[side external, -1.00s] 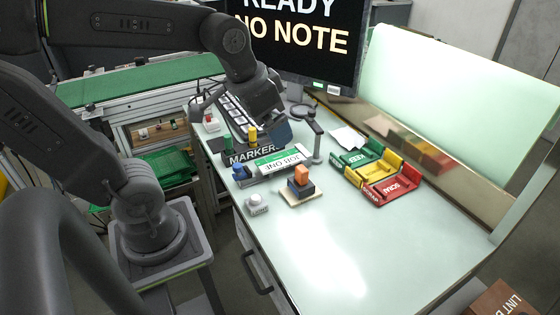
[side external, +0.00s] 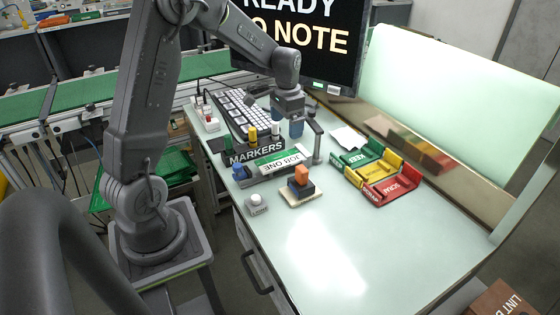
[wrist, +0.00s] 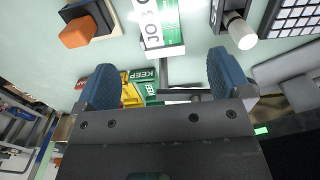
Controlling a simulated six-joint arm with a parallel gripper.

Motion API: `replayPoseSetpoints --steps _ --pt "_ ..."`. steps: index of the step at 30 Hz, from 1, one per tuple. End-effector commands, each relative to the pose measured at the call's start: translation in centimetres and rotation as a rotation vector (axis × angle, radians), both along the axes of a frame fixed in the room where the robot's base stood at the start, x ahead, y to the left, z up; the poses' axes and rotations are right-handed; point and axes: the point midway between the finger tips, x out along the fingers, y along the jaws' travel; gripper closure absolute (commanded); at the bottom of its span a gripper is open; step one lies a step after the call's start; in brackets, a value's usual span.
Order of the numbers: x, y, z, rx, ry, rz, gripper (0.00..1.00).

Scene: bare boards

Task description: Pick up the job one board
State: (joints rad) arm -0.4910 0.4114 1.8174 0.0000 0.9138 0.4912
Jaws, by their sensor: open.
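The job one board (side external: 284,161) is a white plate with a green edge, marked JOB ONE. In the wrist view the board (wrist: 160,22) shows at the top centre, partly cut off. My gripper (side external: 286,118) is above the bench behind the board, near the keyboard and a small dark post. Its two blue fingers are spread wide in the wrist view (wrist: 163,68), with nothing gripped between them. The board lies beyond the fingertips, apart from them.
A dark post (side external: 318,142) stands at the board's right end. Green, yellow and red trays (side external: 375,172) stand right. A keyboard (side external: 236,108) lies behind. The front bench is clear.

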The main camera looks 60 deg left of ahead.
Motion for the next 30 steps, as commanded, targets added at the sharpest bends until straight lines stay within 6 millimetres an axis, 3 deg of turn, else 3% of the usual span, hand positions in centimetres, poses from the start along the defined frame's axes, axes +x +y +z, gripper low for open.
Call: replayPoseSetpoints --steps 6,14,21,30 --pt "0.0 -0.1 -4.1 -0.001 0.003 0.000 0.04" --pt "-0.1 -0.1 -5.9 -0.001 0.001 0.000 0.04" --pt "-0.4 -0.2 -9.4 -0.001 0.002 0.000 0.04" --pt "-0.3 -0.2 -10.6 0.001 -0.002 0.001 0.04"
